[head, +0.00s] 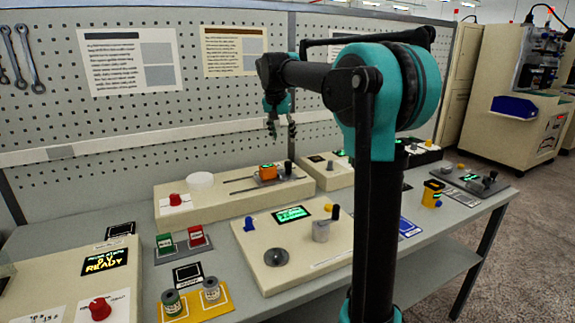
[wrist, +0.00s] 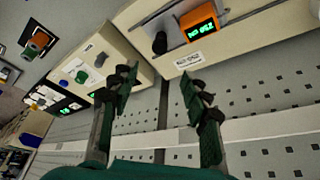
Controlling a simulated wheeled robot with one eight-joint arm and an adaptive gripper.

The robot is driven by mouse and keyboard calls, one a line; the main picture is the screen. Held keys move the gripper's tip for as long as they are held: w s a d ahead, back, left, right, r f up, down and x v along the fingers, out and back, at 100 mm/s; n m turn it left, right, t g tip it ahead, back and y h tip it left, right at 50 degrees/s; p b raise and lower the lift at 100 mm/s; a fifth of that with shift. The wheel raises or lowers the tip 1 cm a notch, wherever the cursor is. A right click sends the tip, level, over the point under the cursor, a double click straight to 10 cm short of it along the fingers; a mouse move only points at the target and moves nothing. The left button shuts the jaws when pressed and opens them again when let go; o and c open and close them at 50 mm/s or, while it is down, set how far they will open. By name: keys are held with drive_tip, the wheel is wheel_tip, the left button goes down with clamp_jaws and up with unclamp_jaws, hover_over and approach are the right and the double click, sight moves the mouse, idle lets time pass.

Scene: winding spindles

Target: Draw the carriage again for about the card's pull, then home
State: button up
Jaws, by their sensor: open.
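The orange carriage (head: 268,174), with a small green-lit display, sits toward the right end of a slotted track on a long beige box (head: 233,190). A black knob (head: 288,168) stands just right of it. In the wrist view the orange carriage (wrist: 200,24) is at the top, with the black knob (wrist: 160,43) to its left. My gripper (head: 281,127) hangs above the carriage, apart from it, in front of the pegboard. Its fingers are spread and empty in the wrist view (wrist: 160,88). Two printed cards (head: 130,60) (head: 234,50) hang on the pegboard; their text is unreadable.
A white cup (head: 200,181) and red knob (head: 174,200) are on the long box's left part. A panel with a green screen (head: 292,214) and a grey crank (head: 321,231) stands in front. Spools (head: 211,290) are on a yellow tray. The pegboard (head: 60,115) closes off the back.

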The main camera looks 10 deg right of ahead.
sight(288, 163)
drive_tip(key=x, duration=1.6)
clamp_jaws()
